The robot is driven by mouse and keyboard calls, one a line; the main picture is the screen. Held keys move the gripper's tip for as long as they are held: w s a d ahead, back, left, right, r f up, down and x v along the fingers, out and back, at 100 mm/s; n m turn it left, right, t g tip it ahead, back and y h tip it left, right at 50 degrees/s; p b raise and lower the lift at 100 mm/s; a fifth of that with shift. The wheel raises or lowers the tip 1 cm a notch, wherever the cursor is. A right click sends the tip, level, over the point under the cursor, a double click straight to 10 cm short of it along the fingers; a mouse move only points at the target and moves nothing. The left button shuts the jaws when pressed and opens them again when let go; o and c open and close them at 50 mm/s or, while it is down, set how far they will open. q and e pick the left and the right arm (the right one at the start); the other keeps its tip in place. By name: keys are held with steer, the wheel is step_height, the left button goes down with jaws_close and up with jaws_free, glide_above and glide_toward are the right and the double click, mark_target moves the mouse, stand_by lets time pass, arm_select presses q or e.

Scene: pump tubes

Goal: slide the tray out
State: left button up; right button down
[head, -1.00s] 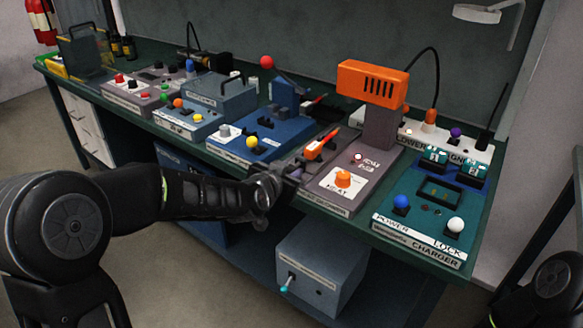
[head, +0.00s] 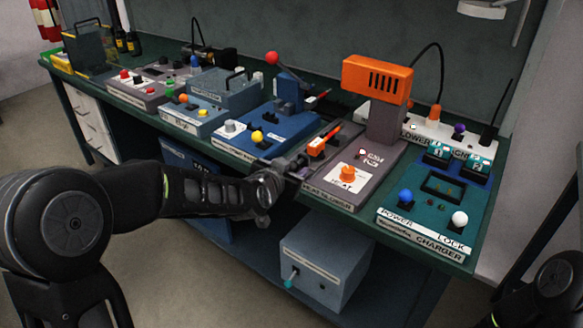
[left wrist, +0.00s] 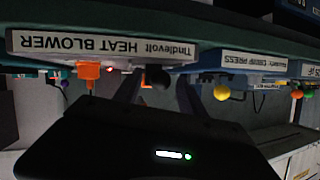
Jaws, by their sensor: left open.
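The heat blower (head: 372,178) is a grey-mauve unit with an orange hood, an orange dial and a dark left part beside an orange-and-black lever. I cannot clearly make out a tray; its likely place at the blower's left front is partly hidden by my gripper. My left gripper (head: 296,166) is open there, at the bench's front edge. In the left wrist view, which is upside down, a dark round knob (left wrist: 157,76) shows between its two open fingers, beside the HEAT BLOWER label (left wrist: 70,43). I cannot tell if the fingers touch it.
The blue crimp press (head: 265,138) stands just left of the blower, and the teal charger (head: 432,215) just right. A grey box (head: 325,262) with a teal-tipped lever sits on the shelf below. The floor in front is clear.

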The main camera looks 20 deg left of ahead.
arm_select(q)
steer(key=p+v, duration=0.1)
steer(key=v, duration=0.6)
steer(key=shift+s+r, duration=0.15)
steer(key=shift+s, duration=0.1)
steer(key=s+d+f+n+g+h+p, duration=0.1)
steer(key=s+d+f+n+g+p, duration=0.25)
steer(key=f, duration=0.65)
steer(key=s+d+f+g+h+p, duration=0.1)
steer(key=s+d+f+g, duration=0.25)
steer(key=s+f, duration=0.4)
steer(key=s+d+f+n+g+p, duration=0.1)
steer(key=s+d+f+g+p, duration=0.1)
steer(key=s+f, duration=0.5)
steer(key=s+d+f+n+g+p, duration=0.1)
steer(key=s+d+f+g+p, duration=0.1)
steer(key=s+f, duration=0.5)
steer(key=s+d+g, duration=0.1)
steer(key=s+g, duration=0.1)
steer(key=s, duration=0.4)
steer(key=shift+f+h+p, duration=0.3)
steer(key=shift+f+h, duration=0.1)
